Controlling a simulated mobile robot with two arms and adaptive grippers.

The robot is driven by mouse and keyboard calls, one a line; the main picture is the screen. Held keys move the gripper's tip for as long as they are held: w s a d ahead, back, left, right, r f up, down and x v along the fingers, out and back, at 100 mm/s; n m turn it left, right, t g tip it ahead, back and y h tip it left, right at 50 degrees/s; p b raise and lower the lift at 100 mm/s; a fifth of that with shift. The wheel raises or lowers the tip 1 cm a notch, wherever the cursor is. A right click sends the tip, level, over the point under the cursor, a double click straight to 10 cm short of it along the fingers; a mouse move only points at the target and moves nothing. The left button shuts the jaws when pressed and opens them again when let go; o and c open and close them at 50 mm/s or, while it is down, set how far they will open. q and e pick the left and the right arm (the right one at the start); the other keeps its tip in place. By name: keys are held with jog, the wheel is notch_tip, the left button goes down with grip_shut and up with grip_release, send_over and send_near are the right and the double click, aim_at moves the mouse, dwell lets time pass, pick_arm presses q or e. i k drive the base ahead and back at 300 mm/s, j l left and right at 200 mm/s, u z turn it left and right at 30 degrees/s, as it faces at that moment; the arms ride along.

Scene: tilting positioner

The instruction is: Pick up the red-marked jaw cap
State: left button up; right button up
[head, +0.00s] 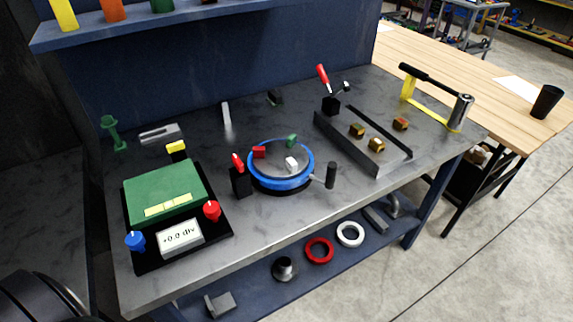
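A round tilting table with a blue rim (281,184) stands at the middle of the bench. On its grey top sit a small red block (259,152), which looks like the red-marked jaw cap, a green block (291,141) and a white block (292,163). The red block is at the far left of the disc, apart from the other two. Neither gripper shows in the head view; only a dark rounded part of mine is at the bottom left corner.
A red-handled clamp (238,177) stands close to the disc's left side, and a dark crank handle (330,175) sticks out at its right. A green-topped box (165,195) is at left. A channel tray (350,145) with brass blocks is at right. Bare bench lies in front.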

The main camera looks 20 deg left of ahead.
aim_at(399, 123)
jog(key=i+l, duration=0.2)
jog(key=l, duration=0.15)
jog(key=i+l, duration=0.45)
jog(key=l, duration=0.25)
